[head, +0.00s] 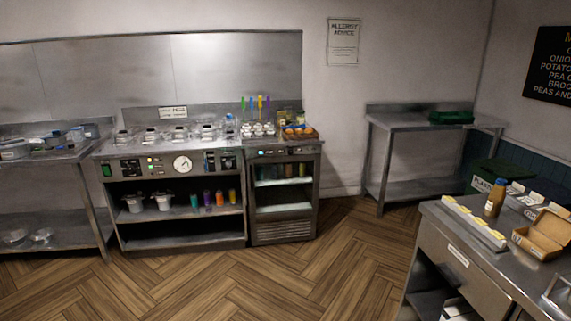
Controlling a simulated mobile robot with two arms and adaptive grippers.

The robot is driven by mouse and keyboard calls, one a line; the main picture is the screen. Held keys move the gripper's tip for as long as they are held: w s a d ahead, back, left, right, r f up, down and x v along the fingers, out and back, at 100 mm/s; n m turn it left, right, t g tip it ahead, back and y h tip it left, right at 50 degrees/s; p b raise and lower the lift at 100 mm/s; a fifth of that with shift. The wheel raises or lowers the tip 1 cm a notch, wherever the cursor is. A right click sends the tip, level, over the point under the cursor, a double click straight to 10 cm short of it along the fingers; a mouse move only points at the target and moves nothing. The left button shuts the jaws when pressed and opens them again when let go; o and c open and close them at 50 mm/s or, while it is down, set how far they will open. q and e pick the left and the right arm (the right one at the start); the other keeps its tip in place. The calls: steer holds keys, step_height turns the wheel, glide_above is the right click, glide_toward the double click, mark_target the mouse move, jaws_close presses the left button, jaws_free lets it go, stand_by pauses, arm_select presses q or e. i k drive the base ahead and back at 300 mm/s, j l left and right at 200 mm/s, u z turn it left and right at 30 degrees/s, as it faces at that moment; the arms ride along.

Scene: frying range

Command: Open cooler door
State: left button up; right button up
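The cooler (283,233) stands against the back wall, just left of the middle of the head view, at the right end of the frying range. Its glass-fronted door (284,210) appears shut, with lit shelves and several small items showing behind the glass. The handle is too small to make out. Neither of my grippers shows in the head view, and the cooler stands across the floor from me.
The frying range (172,245) adjoins the cooler on the left. A steel table (397,122) stands right of it. A counter (462,225) with a bottle (495,198) and an open box (545,236) fills the near right. The wooden floor (270,285) before the cooler is clear.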

mark_target(255, 216)
steer(key=i+j, duration=0.5)
steer(key=i, duration=0.15)
steer(key=i+j+z, duration=0.1)
steer(key=i+j, duration=0.35)
steer(key=i, duration=0.25)
